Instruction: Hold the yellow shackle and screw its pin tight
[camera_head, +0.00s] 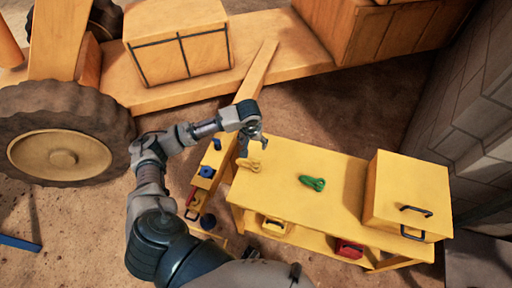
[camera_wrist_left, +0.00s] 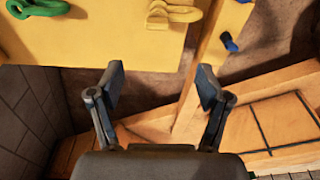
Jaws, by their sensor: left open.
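The yellow shackle (camera_head: 248,164) lies on the yellow table (camera_head: 340,210) near its far left corner. My left gripper (camera_head: 251,138) is at the table's far left corner, just beyond the shackle in the head view. In the left wrist view the gripper's two fingers (camera_wrist_left: 160,88) are wide apart with nothing between them, and the shackle is outside them. My right gripper is not in view.
A green shackle (camera_head: 312,183) lies to the right of the yellow one. A yellow box with black handles (camera_head: 408,194) stands at the table's right end. Left of the table is a narrow stand with blue parts (camera_head: 207,172). A large wheeled machine (camera_head: 70,140) stands behind.

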